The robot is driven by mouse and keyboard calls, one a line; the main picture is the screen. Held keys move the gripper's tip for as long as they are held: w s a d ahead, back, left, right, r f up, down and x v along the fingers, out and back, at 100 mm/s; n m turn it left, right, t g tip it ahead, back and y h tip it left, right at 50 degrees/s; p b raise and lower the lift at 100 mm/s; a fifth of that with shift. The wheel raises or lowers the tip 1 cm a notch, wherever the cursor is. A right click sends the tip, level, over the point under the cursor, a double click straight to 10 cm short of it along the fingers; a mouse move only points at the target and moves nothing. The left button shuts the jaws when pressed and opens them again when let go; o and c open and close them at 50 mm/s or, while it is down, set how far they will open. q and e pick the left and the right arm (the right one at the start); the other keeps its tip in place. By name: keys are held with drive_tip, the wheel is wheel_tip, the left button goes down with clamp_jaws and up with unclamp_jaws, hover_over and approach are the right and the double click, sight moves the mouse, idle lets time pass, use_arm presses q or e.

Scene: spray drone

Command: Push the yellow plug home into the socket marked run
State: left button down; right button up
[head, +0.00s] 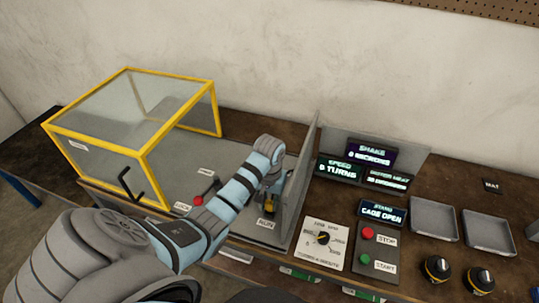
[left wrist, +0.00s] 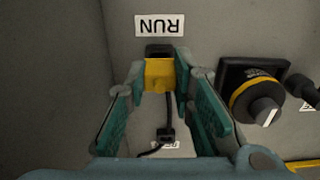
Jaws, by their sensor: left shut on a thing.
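The yellow plug (left wrist: 159,74) is between the fingertips of my left gripper (left wrist: 160,82) in the left wrist view, and the gripper is shut on it. A black socket (left wrist: 160,51) lies right at the plug's far end, under the white RUN label (left wrist: 174,25), which reads upside down there. I cannot tell how deep the plug sits. A black cord (left wrist: 167,115) hangs from the plug. In the head view the plug (head: 270,207) shows small and partly hidden by my left arm, just above the RUN label (head: 266,223). My right gripper is not in view.
A round black knob with a yellow band (left wrist: 255,95) stands right of the gripper in the wrist view. A yellow-framed clear cage (head: 140,150) stands left. Right are a dial panel (head: 312,258), stop and start buttons (head: 367,233), lit displays (head: 371,155) and grey trays (head: 489,232).

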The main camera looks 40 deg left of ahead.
sight(270, 202)
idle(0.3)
use_arm(q)
drive_tip(key=shift+r+p, duration=0.1)
drive_tip(key=shift+p, duration=0.5)
drive_tip(key=shift+f+b, duration=0.75)
drive_tip(key=shift+f, duration=0.6)
drive_tip(key=c, duration=1.3)
unclamp_jaws()
drive_tip(key=shift+r, duration=0.1)
wheel_tip(270, 202, up, 7)
drive_tip(key=shift+r, duration=0.2)
